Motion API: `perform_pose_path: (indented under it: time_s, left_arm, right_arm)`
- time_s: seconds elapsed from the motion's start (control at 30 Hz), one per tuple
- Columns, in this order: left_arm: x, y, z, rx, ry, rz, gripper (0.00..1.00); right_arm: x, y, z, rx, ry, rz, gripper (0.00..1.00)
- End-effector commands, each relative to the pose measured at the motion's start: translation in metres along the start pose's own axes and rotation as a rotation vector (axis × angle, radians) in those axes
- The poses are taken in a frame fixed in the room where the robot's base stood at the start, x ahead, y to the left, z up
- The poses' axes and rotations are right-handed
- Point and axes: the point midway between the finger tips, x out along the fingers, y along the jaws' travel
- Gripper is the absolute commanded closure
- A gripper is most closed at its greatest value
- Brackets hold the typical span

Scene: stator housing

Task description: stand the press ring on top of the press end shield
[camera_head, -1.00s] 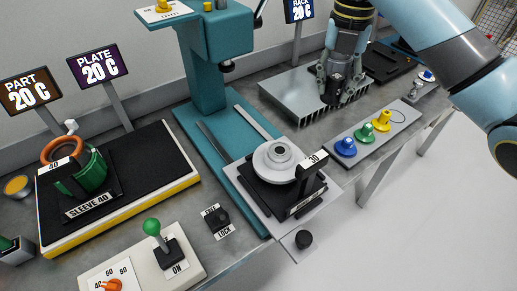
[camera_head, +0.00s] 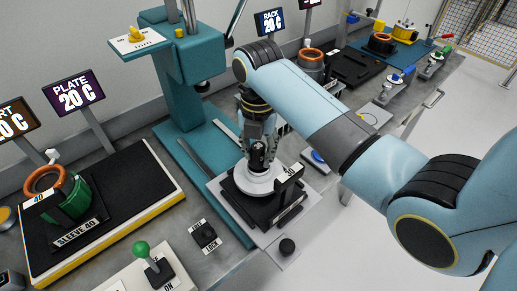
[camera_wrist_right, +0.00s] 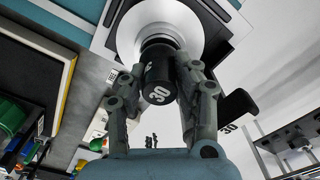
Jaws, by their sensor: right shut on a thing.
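The press ring, a small black cylinder marked 30 (camera_head: 258,158), is in my right gripper (camera_head: 259,146). In the right wrist view, the fingers (camera_wrist_right: 161,92) are shut on both sides of the ring (camera_wrist_right: 160,78). The press end shield, a pale round disc (camera_head: 251,186), lies on the black fixture of the teal press. It also shows in the right wrist view (camera_wrist_right: 202,38). The ring is upright over the middle of the shield, hiding its hub. I cannot tell whether ring and shield touch. My left gripper is not in view.
A black post with a 30 label (camera_head: 288,174) stands at the right of the shield, close to the gripper. The teal press column (camera_head: 186,95) stands behind. A heating plate with a green sleeve (camera_head: 72,200) is at the left, and a green-knobbed lever (camera_head: 141,249) in front.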

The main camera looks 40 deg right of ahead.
Motion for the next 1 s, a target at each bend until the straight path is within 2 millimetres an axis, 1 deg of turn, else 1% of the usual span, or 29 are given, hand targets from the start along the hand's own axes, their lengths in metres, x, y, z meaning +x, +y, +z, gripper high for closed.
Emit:
perform_pose_path:
  time_s: [0.1,0.4,0.43,0.6,0.87,0.97,1.0]
  left_arm:
    - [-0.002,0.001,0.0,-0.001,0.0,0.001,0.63]
    - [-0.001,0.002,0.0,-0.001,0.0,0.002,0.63]
    - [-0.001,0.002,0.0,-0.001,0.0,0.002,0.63]
    - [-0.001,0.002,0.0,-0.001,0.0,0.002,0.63]
    - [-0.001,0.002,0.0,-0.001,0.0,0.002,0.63]
    - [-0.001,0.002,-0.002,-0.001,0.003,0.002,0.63]
    - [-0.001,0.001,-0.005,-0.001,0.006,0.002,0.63]
  right_arm:
    - [0.006,0.0,0.0,0.0,-0.001,0.001,1.0]
    - [0.008,0.0,0.001,0.0,-0.001,0.001,1.0]
    - [0.009,0.0,0.0,0.0,-0.001,0.001,0.68]
    - [0.009,0.0,0.0,0.0,-0.001,0.001,0.47]
    - [0.008,0.0,0.001,0.0,-0.001,0.001,0.47]
    - [0.001,0.003,0.004,0.002,-0.003,0.002,0.47]
    - [-0.004,0.005,0.007,0.005,-0.003,0.003,0.47]
